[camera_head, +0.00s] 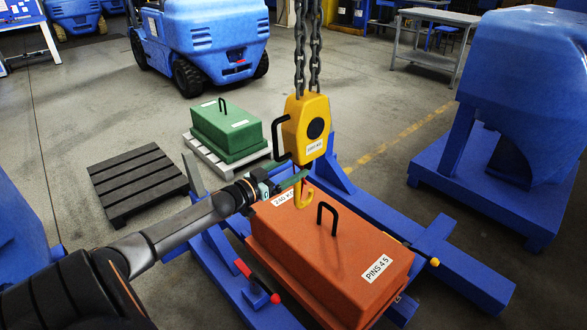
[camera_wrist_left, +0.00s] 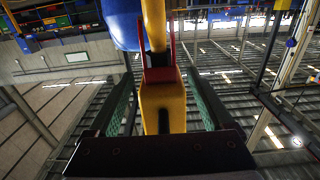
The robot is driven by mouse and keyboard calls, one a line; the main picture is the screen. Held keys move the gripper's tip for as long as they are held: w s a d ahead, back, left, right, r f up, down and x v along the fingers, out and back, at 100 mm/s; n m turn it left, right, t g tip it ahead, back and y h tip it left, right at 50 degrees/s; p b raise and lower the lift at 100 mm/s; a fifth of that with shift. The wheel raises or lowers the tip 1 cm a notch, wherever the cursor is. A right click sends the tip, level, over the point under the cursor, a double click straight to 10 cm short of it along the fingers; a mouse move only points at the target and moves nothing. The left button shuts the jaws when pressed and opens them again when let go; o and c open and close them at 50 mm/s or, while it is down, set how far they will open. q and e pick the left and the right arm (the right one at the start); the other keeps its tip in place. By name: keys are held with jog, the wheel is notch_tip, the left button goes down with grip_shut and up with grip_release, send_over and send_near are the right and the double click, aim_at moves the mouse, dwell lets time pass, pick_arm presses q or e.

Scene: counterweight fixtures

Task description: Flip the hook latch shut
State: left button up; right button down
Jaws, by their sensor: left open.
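The yellow hook block (camera_head: 306,128) hangs from chains, with its yellow hook (camera_head: 302,194) below, over the orange counterweight (camera_head: 335,245). My left gripper (camera_head: 290,181) reaches in from the left at the level of the hook. In the left wrist view, the green-padded fingers of the left gripper (camera_wrist_left: 161,103) are open on either side of a yellow part of the hook (camera_wrist_left: 163,98). A red forked piece (camera_wrist_left: 160,74), apparently the latch, shows just past the fingertips against the yellow. Contact with it cannot be told. The right gripper is out of view.
The orange counterweight has a black handle (camera_head: 326,213) and sits on a blue frame (camera_head: 460,275). A green counterweight (camera_head: 228,130) rests on a pale pallet behind. A dark empty pallet (camera_head: 138,183) lies on the left. Blue machines stand behind and right.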

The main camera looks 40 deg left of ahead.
pick_arm(q)
jog(key=shift+w, duration=0.75)
jog(key=shift+c, duration=0.2)
grip_shut()
dwell(0.4)
